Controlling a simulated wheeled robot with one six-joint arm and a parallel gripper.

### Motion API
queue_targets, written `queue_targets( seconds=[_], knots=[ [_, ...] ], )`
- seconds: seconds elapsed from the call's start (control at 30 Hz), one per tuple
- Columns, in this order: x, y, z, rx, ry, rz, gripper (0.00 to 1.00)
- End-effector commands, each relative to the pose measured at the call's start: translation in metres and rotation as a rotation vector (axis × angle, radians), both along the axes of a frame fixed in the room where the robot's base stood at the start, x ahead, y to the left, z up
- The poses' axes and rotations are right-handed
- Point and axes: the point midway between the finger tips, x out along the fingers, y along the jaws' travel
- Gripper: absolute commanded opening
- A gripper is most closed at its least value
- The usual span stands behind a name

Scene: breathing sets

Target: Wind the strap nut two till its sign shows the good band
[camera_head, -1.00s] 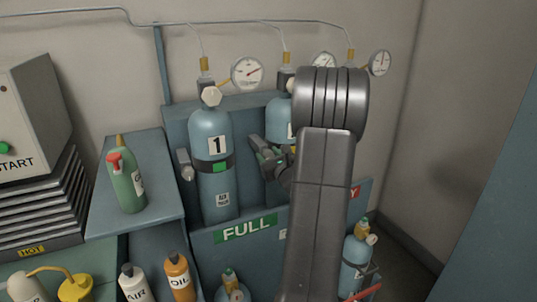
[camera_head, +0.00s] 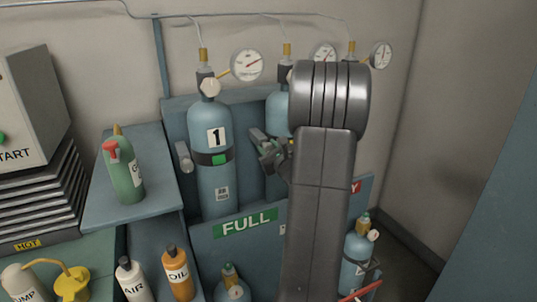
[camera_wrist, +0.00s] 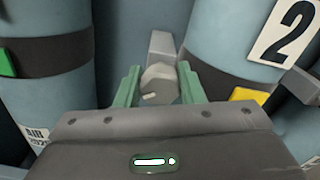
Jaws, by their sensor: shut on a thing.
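In the wrist view, my gripper (camera_wrist: 159,88) has its green fingers on either side of a grey strap nut (camera_wrist: 157,84), shut on it. The nut has a small pale mark on its face and sits in front of a grey block. Cylinder two (camera_wrist: 240,30) is to the right, with a black strap and a yellow sign (camera_wrist: 250,95) on it. In the head view, my gripper (camera_head: 268,152) is at the left side of cylinder two (camera_head: 277,112), which my arm mostly hides.
Cylinder one (camera_head: 209,180) stands close on the left, its strap sign (camera_head: 220,159) green. A side shelf (camera_head: 135,208) holds a green bottle (camera_head: 124,175). Gauges and thin pipes run along the wall above. A small cylinder (camera_head: 356,265) stands low at the right.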

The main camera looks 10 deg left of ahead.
Motion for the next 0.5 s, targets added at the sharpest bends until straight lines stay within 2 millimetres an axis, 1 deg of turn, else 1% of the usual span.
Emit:
queue_targets(
  seconds=[0.03,0.5],
  knots=[
    [-0.0003,0.0002,-0.007,-0.027,-0.022,0.001,0.12],
    [-0.001,0.0016,-0.0076,-0.321,-0.221,0.0,0.12]
  ],
)
